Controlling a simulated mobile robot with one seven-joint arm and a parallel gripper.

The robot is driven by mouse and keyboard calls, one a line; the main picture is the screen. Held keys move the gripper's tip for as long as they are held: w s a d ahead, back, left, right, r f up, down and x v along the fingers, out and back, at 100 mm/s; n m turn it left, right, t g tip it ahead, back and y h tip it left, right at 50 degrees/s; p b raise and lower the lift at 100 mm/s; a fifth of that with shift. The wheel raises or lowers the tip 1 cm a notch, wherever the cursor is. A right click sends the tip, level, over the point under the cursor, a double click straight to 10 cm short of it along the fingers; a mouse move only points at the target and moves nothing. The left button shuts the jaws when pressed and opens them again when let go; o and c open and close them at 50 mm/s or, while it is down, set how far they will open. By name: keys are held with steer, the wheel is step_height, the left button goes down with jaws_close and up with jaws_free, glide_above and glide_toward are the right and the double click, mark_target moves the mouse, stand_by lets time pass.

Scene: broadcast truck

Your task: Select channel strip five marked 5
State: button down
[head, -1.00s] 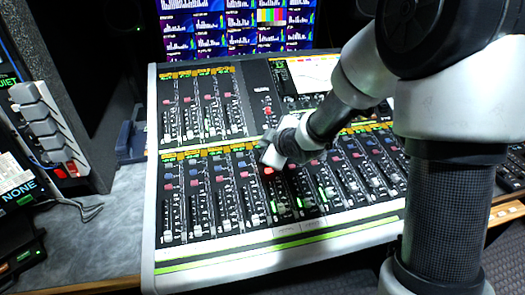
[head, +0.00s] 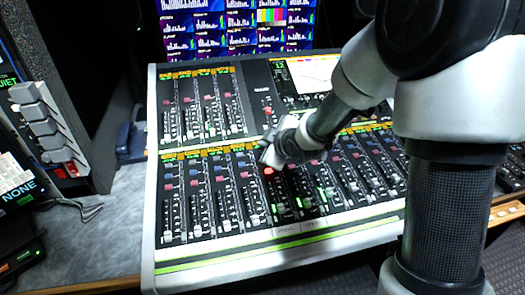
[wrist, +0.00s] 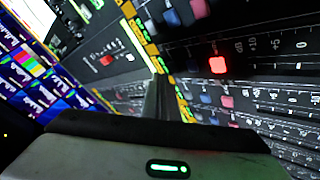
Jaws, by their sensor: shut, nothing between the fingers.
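The mixing console (head: 165,250) lies across the middle of the head view, with rows of channel strips. In its lower bank, a red button (head: 268,171) glows on a strip near the middle, fifth from the left as far as I can tell. The same lit red button shows in the wrist view (wrist: 217,65). The marking 5 is too small to read. My gripper (head: 266,153) is shut and empty, just above the top of that strip, apart from the lit button. In the wrist view its fingers (wrist: 158,98) point at the orange label row.
A monitor wall (head: 235,28) stands behind the console. The upper bank has more faders and a small screen (head: 310,75). A grey switch unit (head: 40,125) stands at the left. The grey desk (head: 110,220) left of the console is mostly clear.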

steer(key=shift+f, duration=0.15)
steer(key=shift+f+b, duration=0.3)
steer(key=shift+b, duration=0.25)
steer(key=shift+w+f+b, duration=0.1)
steer(key=shift+f+b, duration=0.3)
steer(key=shift+b, duration=0.05)
stand_by(0.6)
steer(key=shift+r, duration=0.2)
steer(key=shift+r+p, duration=0.6)
steer(key=shift+r, duration=0.05)
steer(key=shift+r, duration=0.15)
steer(key=r+p, duration=0.2)
steer(key=s+r+p, duration=0.1)
steer(key=r+p, duration=0.1)
steer(key=shift+d+r, duration=0.1)
steer(key=shift+r, duration=0.25)
stand_by(0.8)
